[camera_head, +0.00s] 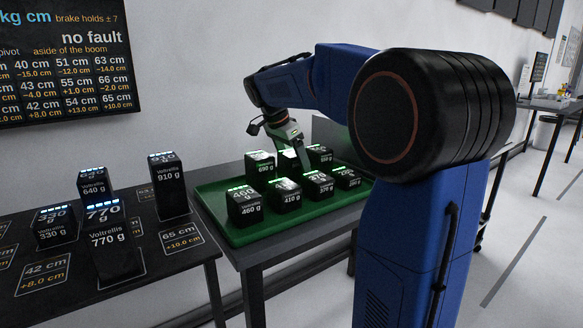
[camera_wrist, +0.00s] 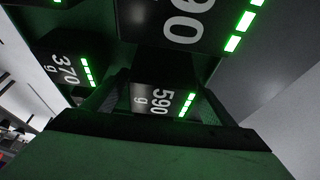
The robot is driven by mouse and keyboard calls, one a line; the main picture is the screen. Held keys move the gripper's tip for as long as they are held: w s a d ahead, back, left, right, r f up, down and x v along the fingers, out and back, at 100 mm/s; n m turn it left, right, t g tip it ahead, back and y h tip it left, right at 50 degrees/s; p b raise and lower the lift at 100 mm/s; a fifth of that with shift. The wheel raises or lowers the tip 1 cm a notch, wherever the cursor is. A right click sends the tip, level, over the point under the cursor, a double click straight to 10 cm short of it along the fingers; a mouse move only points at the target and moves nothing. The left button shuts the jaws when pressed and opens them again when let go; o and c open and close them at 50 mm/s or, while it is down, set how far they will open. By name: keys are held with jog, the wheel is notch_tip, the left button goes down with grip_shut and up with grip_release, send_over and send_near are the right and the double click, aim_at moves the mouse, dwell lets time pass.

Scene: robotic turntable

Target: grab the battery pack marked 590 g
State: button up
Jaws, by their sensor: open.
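The battery pack marked 590 g (camera_wrist: 150,97) shows in the wrist view, its label and green lights facing me. It lies between the dark fingers of my gripper (camera_wrist: 158,92), which are open. In the head view my gripper (camera_head: 293,158) points down over the back row of packs on the green tray (camera_head: 228,234). The pack under it is partly covered there, and I cannot read its label.
A pack marked 370 g (camera_wrist: 62,72) stands to the left in the wrist view, and a larger-looking pack ending in 90 (camera_wrist: 170,22) is cut off above. Packs marked 460 g (camera_head: 246,208) and 410 g (camera_head: 288,195) stand in the front row. A dark table (camera_head: 160,262) holds several more.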

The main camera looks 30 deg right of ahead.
jog(key=shift+c, duration=0.7)
jog(key=c, duration=1.5)
jog(key=shift+r, duration=0.1)
